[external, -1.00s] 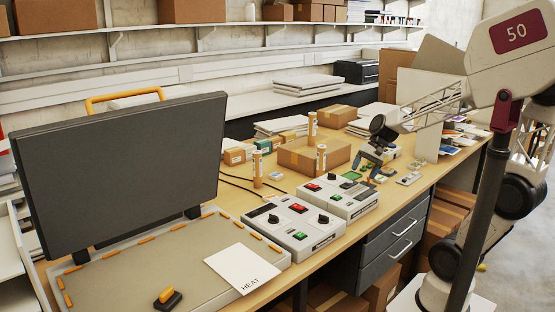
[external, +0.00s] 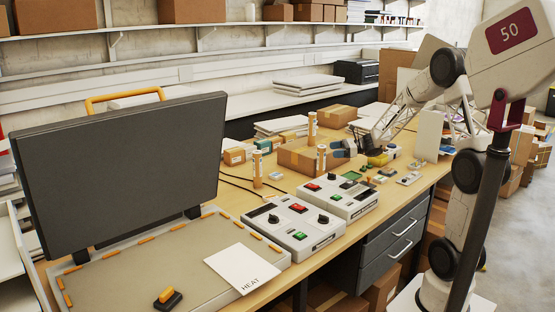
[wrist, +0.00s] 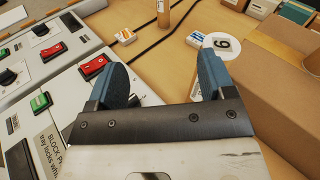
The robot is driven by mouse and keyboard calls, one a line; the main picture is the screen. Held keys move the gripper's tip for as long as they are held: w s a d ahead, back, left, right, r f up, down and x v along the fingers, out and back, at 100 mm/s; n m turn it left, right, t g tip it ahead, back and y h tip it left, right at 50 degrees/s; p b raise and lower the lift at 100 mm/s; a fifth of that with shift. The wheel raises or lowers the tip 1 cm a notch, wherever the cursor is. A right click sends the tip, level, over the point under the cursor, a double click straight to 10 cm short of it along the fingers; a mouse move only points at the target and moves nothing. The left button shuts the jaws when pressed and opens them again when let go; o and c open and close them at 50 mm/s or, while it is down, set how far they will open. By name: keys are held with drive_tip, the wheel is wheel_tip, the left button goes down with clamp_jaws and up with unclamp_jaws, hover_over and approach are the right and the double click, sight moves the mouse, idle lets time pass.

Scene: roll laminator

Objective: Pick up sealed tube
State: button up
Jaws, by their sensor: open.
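Three upright tan tubes with pale labels stand on the bench in the external view. One (external: 257,168) is left of the cardboard box, one (external: 312,126) is behind it, and one (external: 321,158) is at its front. I cannot tell which is the sealed one. My gripper (external: 341,150) is low, just right of the front tube. In the wrist view my gripper (wrist: 163,72) has its blue fingers apart, with bare bench between them. A white round top marked 6 (wrist: 222,44) shows beside the right finger, partly hidden. A tube's lower part (wrist: 163,12) shows farther off.
The cardboard box (wrist: 265,85) is close on the right in the wrist view. Control boxes with red and green switches (external: 292,222) stand along the bench's front. A black cable (wrist: 150,45) crosses the bench. A raised dark lid (external: 120,170) is at far left.

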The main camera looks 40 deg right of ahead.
sight(322, 148)
drive_tip(key=w+d+f+m+t, duration=0.1)
drive_tip(key=w+d+m+t, duration=0.1)
drive_tip(key=d, duration=0.3)
drive_tip(key=shift+w+d+f+m+t+h, duration=0.3)
drive_tip(key=shift+w+d+f+m+h, duration=0.1)
drive_tip(key=shift+w+m, duration=0.2)
drive_tip(key=shift+w+a, duration=0.1)
drive_tip(key=shift+x, duration=1.2)
drive_tip(key=shift+x, duration=2.6)
drive_tip(key=shift+f, duration=0.15)
drive_tip(key=shift+c, duration=0.4)
drive_tip(key=c, duration=1.2)
